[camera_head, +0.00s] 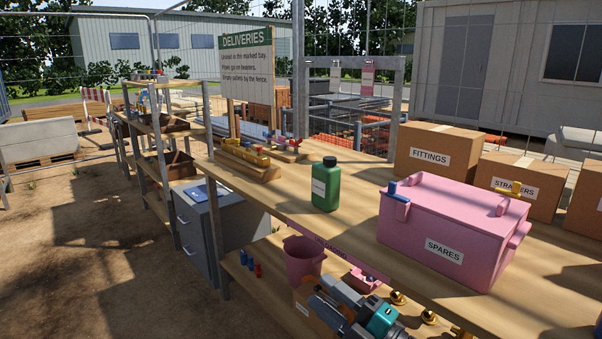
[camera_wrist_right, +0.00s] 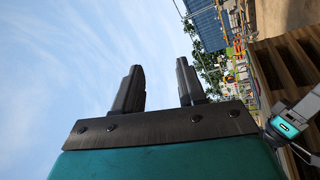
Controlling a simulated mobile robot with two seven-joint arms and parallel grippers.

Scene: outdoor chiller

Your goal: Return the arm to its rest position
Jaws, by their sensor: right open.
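My right gripper (camera_head: 335,303) shows at the bottom of the head view, below and in front of the wooden workbench (camera_head: 340,226). It is partly cut off by the lower edge of the picture, and its teal wrist housing shows beside it. In the right wrist view the two dark fingers of the right gripper (camera_wrist_right: 160,88) stand apart with only sky between them. It is open and empty. My left gripper is not in the head view.
A green bottle (camera_head: 326,187) and a pink SPARES box (camera_head: 447,228) stand on the bench. Cardboard boxes (camera_head: 436,150) stand behind. A pink bucket (camera_head: 303,262) sits on the lower shelf close to my right gripper. Open ground (camera_head: 90,250) lies at left.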

